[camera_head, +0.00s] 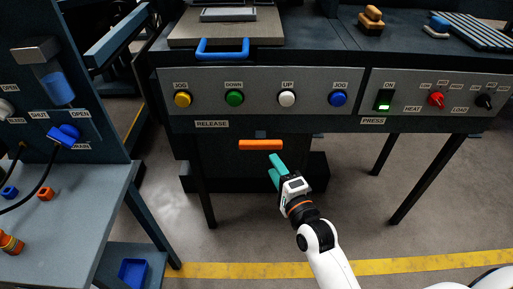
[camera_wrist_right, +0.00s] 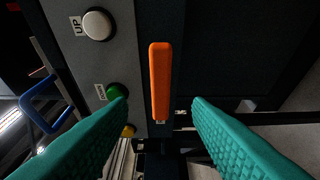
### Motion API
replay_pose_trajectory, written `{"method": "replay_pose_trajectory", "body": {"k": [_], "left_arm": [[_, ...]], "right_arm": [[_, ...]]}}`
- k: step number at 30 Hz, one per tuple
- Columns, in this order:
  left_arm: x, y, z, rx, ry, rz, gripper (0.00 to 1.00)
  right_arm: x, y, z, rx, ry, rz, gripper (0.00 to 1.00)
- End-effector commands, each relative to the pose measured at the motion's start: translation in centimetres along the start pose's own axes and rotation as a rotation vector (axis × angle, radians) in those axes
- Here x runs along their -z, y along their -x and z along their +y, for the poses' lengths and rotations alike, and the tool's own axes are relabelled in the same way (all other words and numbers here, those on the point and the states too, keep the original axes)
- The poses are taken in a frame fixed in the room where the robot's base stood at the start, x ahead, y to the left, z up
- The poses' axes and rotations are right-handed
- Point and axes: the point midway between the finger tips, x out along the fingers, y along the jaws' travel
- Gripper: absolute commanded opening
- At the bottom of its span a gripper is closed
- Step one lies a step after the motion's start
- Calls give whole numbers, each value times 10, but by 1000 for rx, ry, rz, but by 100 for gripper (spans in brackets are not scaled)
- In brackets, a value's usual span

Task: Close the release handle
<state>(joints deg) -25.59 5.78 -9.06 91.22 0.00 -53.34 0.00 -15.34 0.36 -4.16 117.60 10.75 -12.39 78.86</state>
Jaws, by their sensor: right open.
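The release handle is an orange bar (camera_head: 261,145) under the RELEASE label on the press front in the head view. In the right wrist view the orange handle (camera_wrist_right: 160,82) stands lengthwise, ahead of and between the two teal fingers. My right gripper (camera_head: 275,167) is open and empty, just below and to the right of the handle in the head view. Its fingers also show in the right wrist view (camera_wrist_right: 160,125), spread to either side, apart from the handle. My left gripper is not in view.
Above the handle is a panel with yellow, green (camera_head: 234,98), white and blue buttons. A blue handle (camera_head: 222,49) sticks out above it. A grey side table (camera_head: 70,215) with small parts stands at the left. The floor before the press is clear.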

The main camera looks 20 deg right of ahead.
Motion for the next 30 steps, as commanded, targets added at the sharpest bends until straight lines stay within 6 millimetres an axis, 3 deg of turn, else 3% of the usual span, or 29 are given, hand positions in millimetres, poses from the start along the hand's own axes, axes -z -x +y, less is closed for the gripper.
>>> {"method": "replay_pose_trajectory", "body": {"k": [9, 15, 27, 30], "left_arm": [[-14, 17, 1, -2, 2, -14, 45], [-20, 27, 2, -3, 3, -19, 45], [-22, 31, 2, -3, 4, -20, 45], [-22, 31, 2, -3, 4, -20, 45]], "right_arm": [[1, -65, 0, -1, 1, 1, 45], [1, -91, -1, 1, 0, 1, 45], [1, -99, -1, 2, 2, 1, 45], [1, -99, -1, 2, 2, 1, 31]]}}
